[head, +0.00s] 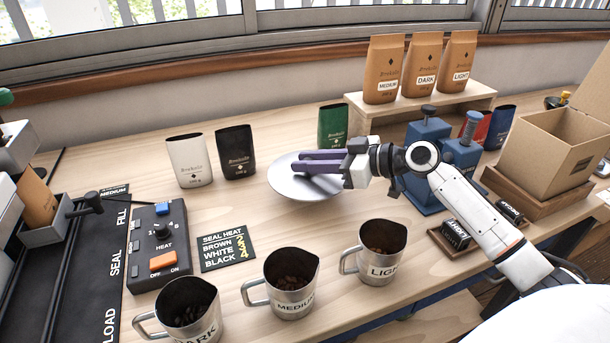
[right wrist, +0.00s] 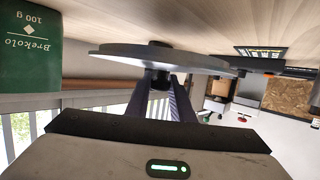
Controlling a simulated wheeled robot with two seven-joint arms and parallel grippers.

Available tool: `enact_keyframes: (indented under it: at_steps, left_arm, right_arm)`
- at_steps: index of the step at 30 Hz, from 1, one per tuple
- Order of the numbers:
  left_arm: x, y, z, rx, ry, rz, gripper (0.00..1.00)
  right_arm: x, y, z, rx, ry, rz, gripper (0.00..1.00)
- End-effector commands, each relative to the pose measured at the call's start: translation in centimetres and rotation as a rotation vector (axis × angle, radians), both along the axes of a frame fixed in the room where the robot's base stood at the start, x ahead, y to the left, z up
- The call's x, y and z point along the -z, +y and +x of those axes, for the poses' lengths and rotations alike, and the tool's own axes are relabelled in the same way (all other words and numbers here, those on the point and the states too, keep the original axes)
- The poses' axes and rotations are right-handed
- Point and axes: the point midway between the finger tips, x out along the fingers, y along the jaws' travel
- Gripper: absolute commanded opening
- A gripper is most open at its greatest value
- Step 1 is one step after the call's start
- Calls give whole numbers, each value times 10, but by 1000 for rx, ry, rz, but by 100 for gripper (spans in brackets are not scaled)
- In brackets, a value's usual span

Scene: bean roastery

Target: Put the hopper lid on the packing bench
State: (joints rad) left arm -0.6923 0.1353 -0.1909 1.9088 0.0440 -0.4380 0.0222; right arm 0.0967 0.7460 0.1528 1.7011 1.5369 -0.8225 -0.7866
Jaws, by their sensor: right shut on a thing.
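The hopper lid (head: 300,187) is a round, flat grey disc over the middle of the packing bench (head: 225,288). My right gripper (head: 301,162) reaches in from the right, its purple fingers shut on the lid's knob. In the right wrist view, the lid (right wrist: 205,64) appears nearly edge-on, with the dark knob (right wrist: 156,80) between the fingers. The lid looks roughly level and close to the bench top; I cannot tell whether it touches. My left gripper is not in view.
White (head: 190,160), black (head: 236,152) and green (head: 333,126) pouches stand behind the lid. Metal jugs (head: 292,284) line the front. A blue device (head: 428,150) and a cardboard box (head: 545,150) are at right. Bare wood lies between the lid and the sign (head: 228,248).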

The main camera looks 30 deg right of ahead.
Motion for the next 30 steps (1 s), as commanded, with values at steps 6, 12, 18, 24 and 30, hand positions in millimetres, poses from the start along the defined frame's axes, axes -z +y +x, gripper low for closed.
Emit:
enact_keyframes:
  at_steps: [6, 12, 18, 24, 30]
  left_arm:
    - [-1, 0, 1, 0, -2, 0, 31]
    - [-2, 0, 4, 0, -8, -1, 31]
    - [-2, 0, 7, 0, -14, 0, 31]
    - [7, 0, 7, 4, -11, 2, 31]
    - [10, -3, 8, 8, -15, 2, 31]
  right_arm:
    - [29, 1, 0, 1, 2, 5, 0]
    - [39, 0, 0, -1, -3, -1, 0]
    - [40, 0, 0, 0, -1, 0, 0]
    - [47, 0, 0, 1, -2, 0, 0]
    - [52, 0, 0, 1, -2, 0, 0]
